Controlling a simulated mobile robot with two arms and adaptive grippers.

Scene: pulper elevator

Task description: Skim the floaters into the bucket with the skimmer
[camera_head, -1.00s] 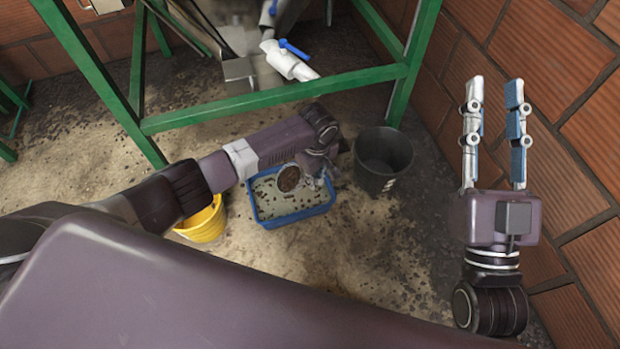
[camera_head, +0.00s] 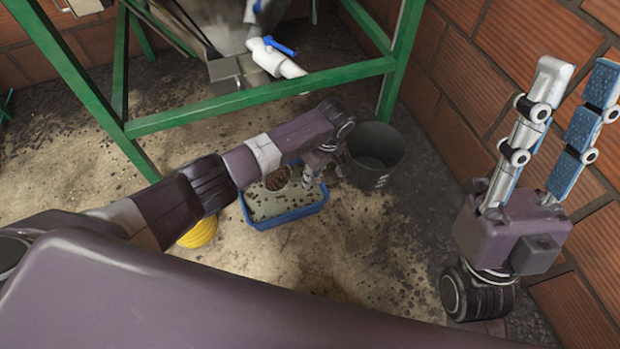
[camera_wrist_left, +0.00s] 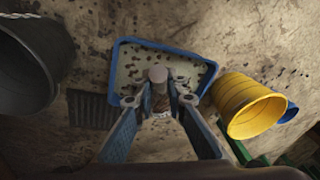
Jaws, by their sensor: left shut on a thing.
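My left gripper (camera_head: 318,168) is shut on the skimmer, whose handle end (camera_wrist_left: 158,75) shows between the fingers in the left wrist view. The skimmer's round head (camera_head: 277,179) looks brown and filled, over the blue tray (camera_head: 290,219). I cannot tell whether it touches the liquid. Dark floaters (camera_wrist_left: 137,68) dot the pale liquid in the tray. A dark bucket (camera_head: 376,172) stands right of the tray, beside my left gripper. A yellow bucket (camera_head: 200,234) is left of the tray, partly hidden by my arm. My right gripper (camera_head: 578,76) is open and empty, raised at the right.
A green metal frame (camera_head: 250,99) with a white pipe and blue-handled valve (camera_head: 275,57) stands behind the tray. A brick wall (camera_head: 460,130) is close on the right. The floor (camera_head: 370,250) in front of the tray is open, with scattered dark bits.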

